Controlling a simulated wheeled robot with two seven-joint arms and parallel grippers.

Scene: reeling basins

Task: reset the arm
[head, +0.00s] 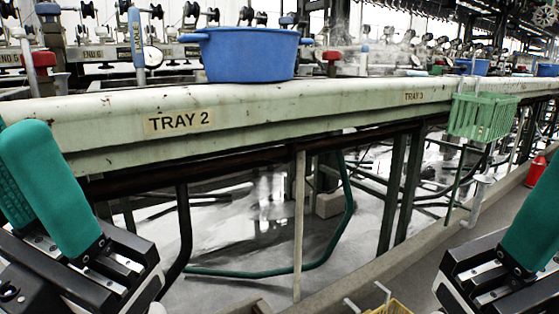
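My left gripper (22,145) is at the left edge, in front of the pale green tray ledge. Its two green fingers point up and stand apart, with a ridged inner pad showing on the farther one, and nothing shows between them. My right gripper (535,225) is at the right edge, cut off by the frame. Only one green finger and part of its dark body show, so its opening is hidden. Neither gripper visibly touches anything.
A blue basin (250,58) stands on the ledge (330,110) marked TRAY 2 and TRAY 3. A green basket (483,116) hangs from the ledge at right. A red container (533,170) is beyond. A yellow basket (390,306) shows at the bottom edge. Pipes and legs stand below.

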